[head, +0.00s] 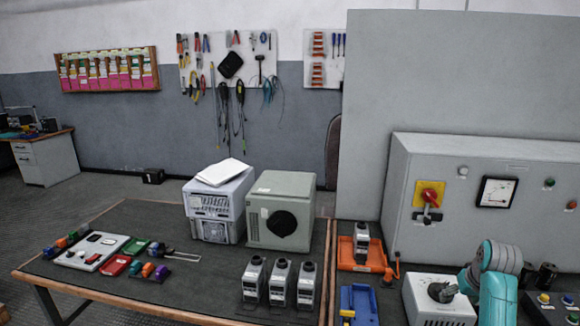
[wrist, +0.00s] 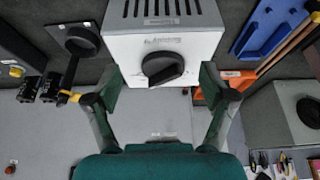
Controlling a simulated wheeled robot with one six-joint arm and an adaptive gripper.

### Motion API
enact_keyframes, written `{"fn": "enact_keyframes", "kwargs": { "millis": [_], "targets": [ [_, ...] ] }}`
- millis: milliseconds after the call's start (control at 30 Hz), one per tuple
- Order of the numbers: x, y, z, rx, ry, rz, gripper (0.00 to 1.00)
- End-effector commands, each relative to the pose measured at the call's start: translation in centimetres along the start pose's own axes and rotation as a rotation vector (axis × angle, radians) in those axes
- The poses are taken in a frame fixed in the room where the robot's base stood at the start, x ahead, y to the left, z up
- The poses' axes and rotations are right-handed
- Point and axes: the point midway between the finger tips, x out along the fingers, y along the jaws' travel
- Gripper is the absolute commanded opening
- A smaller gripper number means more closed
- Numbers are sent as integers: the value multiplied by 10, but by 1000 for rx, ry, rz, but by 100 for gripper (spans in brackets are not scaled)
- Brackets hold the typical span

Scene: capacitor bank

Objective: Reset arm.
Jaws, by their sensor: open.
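In the wrist view my gripper (wrist: 160,78) is open, with one finger on each side of a black rotary knob (wrist: 162,68). The knob is on the face of a white box (wrist: 195,45) with vent slots. Clear gaps show between the knob and both fingers, and nothing is held. My teal arm (head: 497,290) is just right of the box; I cannot make out the fingers there.
A grey cabinet (head: 480,150) with a red-and-yellow switch (head: 428,195) and a gauge stands behind. A blue tray (head: 358,305) and orange tray (head: 346,255) lie left of the white box. Black cylinders (head: 546,275) stand right of my arm. Capacitor-like units (head: 281,282) stand on the left table.

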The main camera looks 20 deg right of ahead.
Motion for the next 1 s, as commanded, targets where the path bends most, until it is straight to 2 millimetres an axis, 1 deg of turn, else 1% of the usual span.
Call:
{"fn": "enact_keyframes", "kwargs": {
  "millis": [33, 367, 567, 667, 767, 867, 900, 967, 1000],
  "targets": [
    [0, 0, 0, 0, 0, 0, 83],
    [26, -23, 19, -16, 31, -3, 83],
    [48, -45, 37, -31, 61, -6, 83],
    [61, -60, 51, -41, 82, -9, 83],
    [76, -77, 69, -53, 108, -13, 83],
    [93, -101, 96, -70, 143, -20, 83],
    [99, -110, 108, -77, 159, -23, 83],
    [107, -125, 125, -89, 184, -28, 83],
    [111, -133, 137, -96, 201, -31, 83]
  ]
}}
